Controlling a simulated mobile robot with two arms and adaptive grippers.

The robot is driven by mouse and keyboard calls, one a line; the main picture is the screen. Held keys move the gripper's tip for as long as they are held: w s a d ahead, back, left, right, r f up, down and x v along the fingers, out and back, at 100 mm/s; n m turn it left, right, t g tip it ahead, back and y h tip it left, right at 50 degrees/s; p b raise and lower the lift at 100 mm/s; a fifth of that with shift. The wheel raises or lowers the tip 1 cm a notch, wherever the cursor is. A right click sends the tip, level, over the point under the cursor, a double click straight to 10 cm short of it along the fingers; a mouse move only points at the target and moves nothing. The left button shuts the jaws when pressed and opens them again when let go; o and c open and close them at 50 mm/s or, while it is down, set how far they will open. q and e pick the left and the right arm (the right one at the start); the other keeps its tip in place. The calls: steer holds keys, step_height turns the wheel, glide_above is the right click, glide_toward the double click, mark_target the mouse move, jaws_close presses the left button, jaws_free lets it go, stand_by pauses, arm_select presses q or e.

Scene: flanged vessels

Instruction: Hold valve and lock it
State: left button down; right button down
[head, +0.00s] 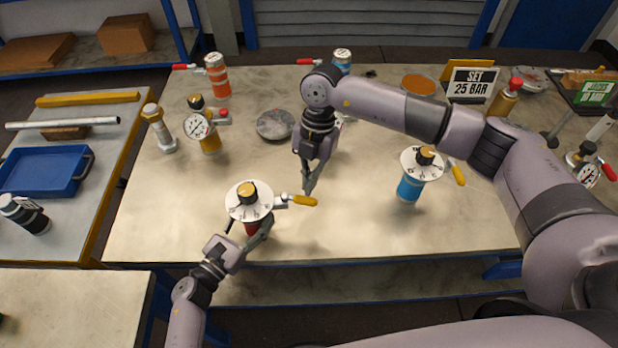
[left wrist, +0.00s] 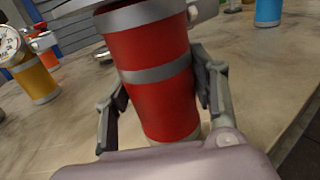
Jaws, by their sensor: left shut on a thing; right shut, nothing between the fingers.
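A red valve body (head: 251,228) with a white dial on top (head: 238,207), a dark-and-gold centre knob and a yellow-handled lever (head: 303,200) stands near the table's front edge. My left gripper (head: 247,236) is shut around its red body from the front. In the left wrist view the red body (left wrist: 150,95) with grey bands sits between the two fingers (left wrist: 160,100), slightly tilted in the picture. My right gripper (head: 308,188) is shut and empty, pointing down above the table, behind and right of the red valve and close to its yellow lever.
A blue valve (head: 410,188) with a similar dial stands to the right. A yellow vessel with gauge (head: 209,143), a silver fitting (head: 159,130) and a round grey disc (head: 275,125) stand behind left. A "SET 25 BAR" sign (head: 471,85) is at the back right. The front middle is clear.

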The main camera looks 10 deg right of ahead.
mark_target(311, 200)
steer(key=shift+s+m, duration=0.35)
steer(key=shift+m, duration=0.15)
steer(key=s+m, duration=0.1)
steer(key=m, duration=0.1)
steer(key=s+m+t+y, duration=0.1)
steer(key=s+m, duration=0.1)
steer(key=shift+a+f+m, duration=0.1)
steer(key=shift+a+m, duration=0.05)
steer(key=shift+m, duration=0.15)
steer(key=shift+s+a, duration=0.8)
steer(key=shift+s, duration=0.25)
steer(key=shift+s+a, duration=0.15)
steer(key=shift+a, duration=0.05)
stand_by(0.3)
steer(key=shift+w, duration=0.2)
stand_by(1.0)
